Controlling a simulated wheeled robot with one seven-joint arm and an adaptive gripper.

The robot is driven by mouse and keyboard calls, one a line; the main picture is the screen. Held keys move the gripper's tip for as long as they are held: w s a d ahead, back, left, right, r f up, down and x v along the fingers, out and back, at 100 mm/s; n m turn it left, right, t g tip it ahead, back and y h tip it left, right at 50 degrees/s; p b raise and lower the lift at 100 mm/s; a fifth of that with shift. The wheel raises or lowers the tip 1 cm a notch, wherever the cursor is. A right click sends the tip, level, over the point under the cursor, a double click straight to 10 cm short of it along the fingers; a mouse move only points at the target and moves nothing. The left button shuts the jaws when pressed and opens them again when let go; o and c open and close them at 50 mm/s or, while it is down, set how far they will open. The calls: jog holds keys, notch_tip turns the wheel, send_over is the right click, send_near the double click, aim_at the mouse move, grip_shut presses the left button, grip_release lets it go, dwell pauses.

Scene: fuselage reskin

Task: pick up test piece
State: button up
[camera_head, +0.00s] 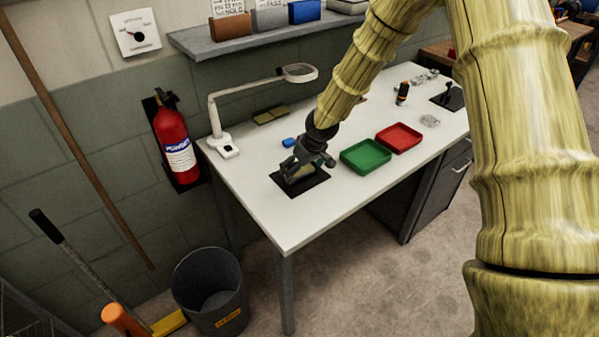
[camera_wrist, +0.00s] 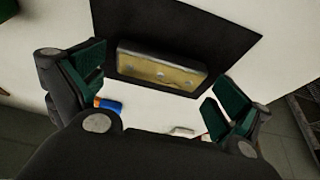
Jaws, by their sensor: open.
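The test piece (camera_wrist: 162,70) is a small yellowish bar with several round marks along it and a paler edge. It lies on a black mat (camera_wrist: 215,32) on the white table, between and just beyond my fingertips in the wrist view. My gripper (camera_wrist: 160,95) is open, its green-padded fingers apart, with nothing between them. In the head view my gripper (camera_head: 295,170) hangs low over the black mat (camera_head: 312,187) and hides most of the piece. I cannot tell the exact height of the fingers above the mat.
A green tray (camera_head: 366,157) and a red tray (camera_head: 398,138) stand right of the mat. A white magnifier lamp (camera_head: 217,117) stands at the table's left end. A small blue object (camera_head: 288,142) lies behind my gripper. The table's front left is clear.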

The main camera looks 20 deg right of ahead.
jog(key=shift+w+f, duration=0.1)
jog(key=shift+f, duration=0.25)
jog(key=c, duration=0.9)
jog(key=shift+r, duration=0.1)
